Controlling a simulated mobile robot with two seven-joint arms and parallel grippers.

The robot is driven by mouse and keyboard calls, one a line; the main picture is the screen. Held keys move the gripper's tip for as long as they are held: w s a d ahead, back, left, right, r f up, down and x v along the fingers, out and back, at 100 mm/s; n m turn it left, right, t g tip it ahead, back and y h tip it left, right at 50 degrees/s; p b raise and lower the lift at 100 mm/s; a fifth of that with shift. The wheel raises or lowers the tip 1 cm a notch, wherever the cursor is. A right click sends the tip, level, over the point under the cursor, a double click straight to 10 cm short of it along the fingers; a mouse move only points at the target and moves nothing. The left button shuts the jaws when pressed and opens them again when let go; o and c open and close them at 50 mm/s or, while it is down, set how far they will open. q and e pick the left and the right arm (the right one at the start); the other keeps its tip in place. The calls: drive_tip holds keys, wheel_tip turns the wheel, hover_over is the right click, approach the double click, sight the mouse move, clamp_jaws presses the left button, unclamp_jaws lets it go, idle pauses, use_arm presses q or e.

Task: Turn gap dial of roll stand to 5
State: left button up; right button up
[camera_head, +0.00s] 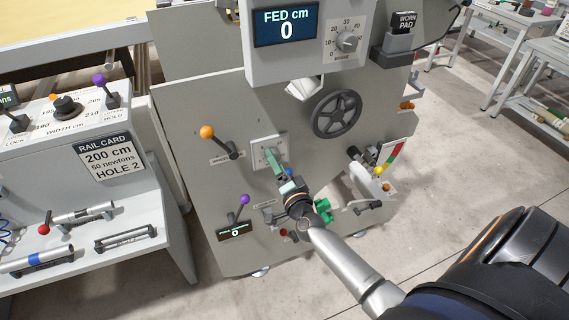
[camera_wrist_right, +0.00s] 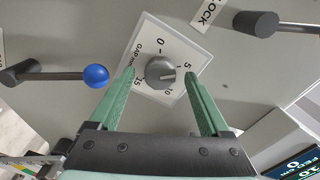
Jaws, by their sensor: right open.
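The gap dial (camera_wrist_right: 160,71) is a grey round knob on a pale square plate (camera_wrist_right: 150,30) marked 0, 5, 10 and 15. The light mark on the knob seems to point between 5 and 10. My right gripper (camera_wrist_right: 161,76) is open, its two green fingers on opposite sides of the knob; I cannot tell whether they touch it. In the head view the right gripper (camera_head: 271,157) is at the dial's plate (camera_head: 257,143) on the roll stand (camera_head: 195,100), partly hiding the knob. My left gripper is not in view.
An orange-ball lever (camera_head: 207,132) and a purple-ball lever (camera_head: 244,199) stand left of the dial. A black handwheel (camera_head: 337,114) is above right. In the wrist view a blue-ball lever (camera_wrist_right: 96,76) lies close to the left finger. A dark lever (camera_wrist_right: 260,24) is at upper right.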

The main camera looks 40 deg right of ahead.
drive_tip(key=v, duration=1.1)
drive_tip(key=shift+s+a, duration=0.2)
drive_tip(key=shift+s, duration=0.2)
